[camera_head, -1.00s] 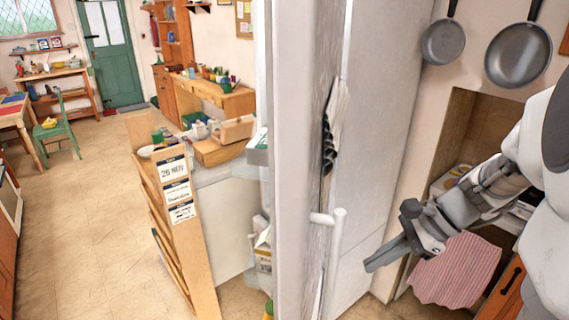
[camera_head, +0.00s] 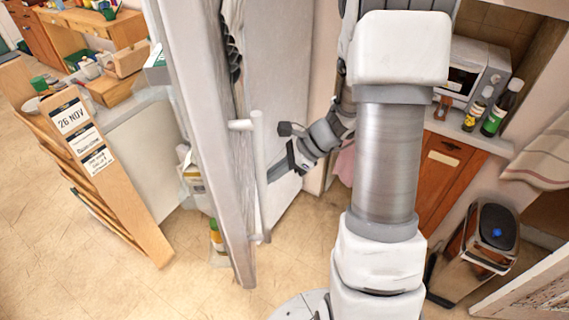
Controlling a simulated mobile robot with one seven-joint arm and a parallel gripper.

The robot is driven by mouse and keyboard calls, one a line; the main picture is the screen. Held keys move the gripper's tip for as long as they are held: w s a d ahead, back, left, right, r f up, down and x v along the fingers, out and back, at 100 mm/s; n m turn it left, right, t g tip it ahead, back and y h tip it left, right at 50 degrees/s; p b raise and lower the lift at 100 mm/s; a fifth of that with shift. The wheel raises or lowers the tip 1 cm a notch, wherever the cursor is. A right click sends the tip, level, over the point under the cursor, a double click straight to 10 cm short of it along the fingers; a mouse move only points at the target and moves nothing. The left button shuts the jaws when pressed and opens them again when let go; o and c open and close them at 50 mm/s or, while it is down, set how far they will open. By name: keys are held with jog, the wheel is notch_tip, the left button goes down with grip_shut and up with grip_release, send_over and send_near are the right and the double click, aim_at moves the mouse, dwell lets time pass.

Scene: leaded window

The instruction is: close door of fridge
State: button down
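The fridge door (camera_head: 205,130) stands open, seen nearly edge-on in the head view. Its outer face is to the right and carries a white vertical bar handle (camera_head: 259,170). Its inner side is to the left, where a carton (camera_head: 192,180) and a bottle (camera_head: 216,238) show in the door shelves. My gripper (camera_head: 276,181) is to the right of the handle, on the outer side of the door, its tip pointing left and close to the bar in the picture. Whether it touches the handle is unclear. Its fingers overlap from this angle, so their opening is hidden.
A wooden rack with labels (camera_head: 80,140) stands left of the door, over open floor (camera_head: 60,260). A microwave (camera_head: 470,75), two bottles (camera_head: 497,108) and a dark bin (camera_head: 485,240) are on the right.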

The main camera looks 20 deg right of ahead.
aim_at(242, 187)
jog(key=shift+w+a+r, duration=0.1)
jog(key=shift+w+a, duration=0.2)
jog(key=shift+a, duration=0.5)
jog(key=shift+w+a+r, duration=0.1)
jog(key=shift+w+a, duration=0.15)
jog(key=shift+a, duration=0.55)
jog(key=shift+a, duration=0.1)
